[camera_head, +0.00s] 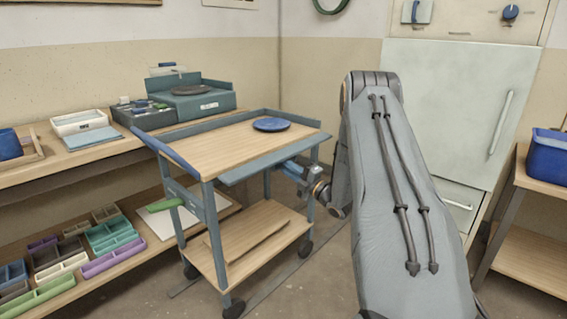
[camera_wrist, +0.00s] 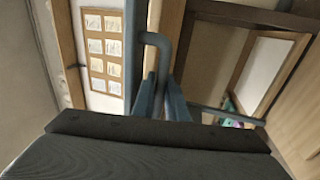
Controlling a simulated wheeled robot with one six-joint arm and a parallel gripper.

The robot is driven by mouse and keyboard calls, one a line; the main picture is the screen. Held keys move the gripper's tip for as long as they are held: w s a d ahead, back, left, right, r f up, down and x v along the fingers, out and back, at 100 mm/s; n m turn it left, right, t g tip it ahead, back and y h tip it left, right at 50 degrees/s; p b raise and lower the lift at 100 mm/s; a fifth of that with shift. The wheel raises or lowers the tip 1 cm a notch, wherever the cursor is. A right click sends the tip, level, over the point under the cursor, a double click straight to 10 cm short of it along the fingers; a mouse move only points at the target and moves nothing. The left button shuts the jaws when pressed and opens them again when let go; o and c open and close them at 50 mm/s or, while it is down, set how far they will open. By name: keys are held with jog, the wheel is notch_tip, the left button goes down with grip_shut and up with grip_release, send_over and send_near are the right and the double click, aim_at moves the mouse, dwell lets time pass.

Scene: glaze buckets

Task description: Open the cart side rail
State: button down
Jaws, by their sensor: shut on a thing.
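The cart (camera_head: 205,148) has a wooden top and grey-blue rails. Its side rail (camera_head: 275,155) on the side nearest my arm shows as a flat grey-blue strip along the top's edge; its exact tilt is hard to tell. My gripper (camera_head: 292,168) is at that rail, a little right of its middle and low against it. In the wrist view, the gripper fingers (camera_wrist: 162,98) are close together around a bent grey bar (camera_wrist: 158,42), which seems to be the rail's handle. The exact contact is partly hidden.
A blue disc (camera_head: 271,125) lies on the cart top. A shelf (camera_head: 70,155) with trays stands left, and a bench with a blue bin (camera_head: 546,158) stands right. Floor shows in front of the cart.

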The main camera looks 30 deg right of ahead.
jog(key=p, duration=0.1)
jog(key=r+g+p, duration=0.1)
jog(key=shift+s+d+r+g+h+p, duration=0.1)
jog(key=shift+s+g+h+p, duration=0.15)
jog(key=shift+g+h+p, duration=0.05)
jog(key=shift+g+p, duration=0.3)
jog(key=shift+p, duration=0.05)
jog(key=c, duration=2)
grip_release()
jog(key=shift+c, duration=0.2)
jog(key=v, duration=0.7)
jog(key=shift+s, duration=0.45)
jog(key=shift+d, duration=0.1)
